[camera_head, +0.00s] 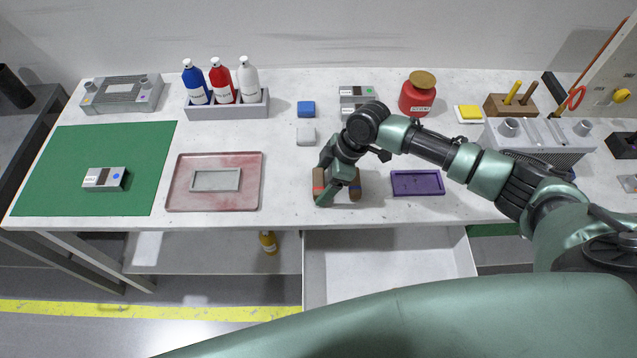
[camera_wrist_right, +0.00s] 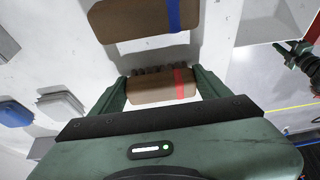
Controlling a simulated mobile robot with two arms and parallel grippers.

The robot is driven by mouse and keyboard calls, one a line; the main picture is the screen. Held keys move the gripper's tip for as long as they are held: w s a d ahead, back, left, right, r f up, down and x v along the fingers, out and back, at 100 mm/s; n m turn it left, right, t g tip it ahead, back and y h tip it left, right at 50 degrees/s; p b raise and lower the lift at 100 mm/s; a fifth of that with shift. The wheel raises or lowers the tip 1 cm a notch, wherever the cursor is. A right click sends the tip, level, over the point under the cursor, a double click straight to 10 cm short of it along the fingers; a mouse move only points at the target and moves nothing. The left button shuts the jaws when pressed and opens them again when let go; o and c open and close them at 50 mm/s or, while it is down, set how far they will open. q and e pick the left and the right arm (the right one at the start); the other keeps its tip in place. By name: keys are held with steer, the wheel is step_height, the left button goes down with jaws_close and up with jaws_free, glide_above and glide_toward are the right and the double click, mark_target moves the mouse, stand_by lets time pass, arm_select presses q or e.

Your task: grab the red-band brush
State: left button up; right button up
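The red-band brush (camera_head: 318,177) has a brown wooden body and lies near the table's front edge, left of the blue-band brush (camera_head: 355,187). In the right wrist view, the red-band brush (camera_wrist_right: 152,90) shows between my fingers with dark bristles along its far side. My right gripper (camera_head: 323,184) is at this brush, its fingers wide apart toward the brush's two ends and partly covering it. I cannot tell whether they touch it. The blue-band brush (camera_wrist_right: 143,20) lies just beyond in the wrist view. My left gripper is not in view.
A purple tray (camera_head: 417,191) lies right of the brushes. A grey block (camera_head: 306,136) and blue block (camera_head: 306,109) sit behind them. A red-brown tray (camera_head: 180,196) is to the left, with clear table between. An open white drawer (camera_head: 390,262) juts out below the front edge.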

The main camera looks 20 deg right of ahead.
steer(key=shift+c, duration=1.1)
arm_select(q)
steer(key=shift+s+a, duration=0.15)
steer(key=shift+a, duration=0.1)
arm_select(e)
steer(key=shift+r, duration=0.1)
